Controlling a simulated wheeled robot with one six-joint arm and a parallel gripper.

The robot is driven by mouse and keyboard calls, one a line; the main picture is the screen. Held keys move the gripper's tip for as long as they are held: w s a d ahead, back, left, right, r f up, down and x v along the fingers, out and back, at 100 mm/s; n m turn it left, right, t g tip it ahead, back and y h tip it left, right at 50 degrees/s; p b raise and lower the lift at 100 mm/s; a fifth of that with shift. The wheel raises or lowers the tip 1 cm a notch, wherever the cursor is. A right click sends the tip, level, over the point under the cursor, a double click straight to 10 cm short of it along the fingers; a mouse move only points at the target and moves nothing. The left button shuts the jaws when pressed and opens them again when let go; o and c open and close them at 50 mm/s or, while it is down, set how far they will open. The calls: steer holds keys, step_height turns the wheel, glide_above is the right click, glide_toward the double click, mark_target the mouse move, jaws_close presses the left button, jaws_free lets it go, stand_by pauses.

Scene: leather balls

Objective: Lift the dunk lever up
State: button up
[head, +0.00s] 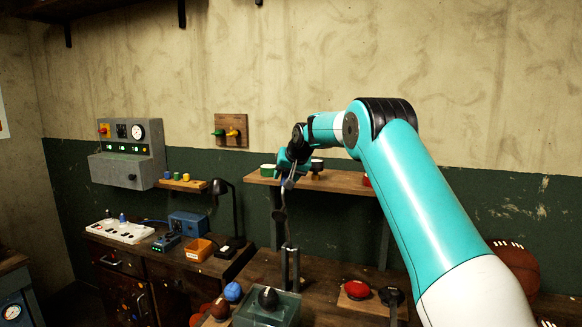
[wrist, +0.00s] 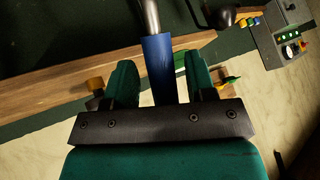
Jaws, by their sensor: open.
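The dunk lever is a metal rod (wrist: 149,17) with a blue grip (wrist: 160,60) in the wrist view. In the head view its curved metal rod (head: 283,215) rises beside a glass tank (head: 250,315) on the bench. My gripper (head: 286,176) is at the lever's upper end. In the wrist view my gripper (wrist: 159,62) is open, with one green finger on each side of the blue grip. There appear to be gaps on both sides, so the fingers look apart from it. The grip's lower end is hidden behind the dark gripper body.
A wooden shelf (head: 340,182) with small cups is just behind my gripper. A dark ball (head: 268,298) sits at the tank. A board with a red button (head: 357,289) is to the right. A grey control box (head: 128,150) hangs on the left wall.

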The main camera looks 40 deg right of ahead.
steer(key=b+v, duration=0.5)
steer(key=v, duration=1.2)
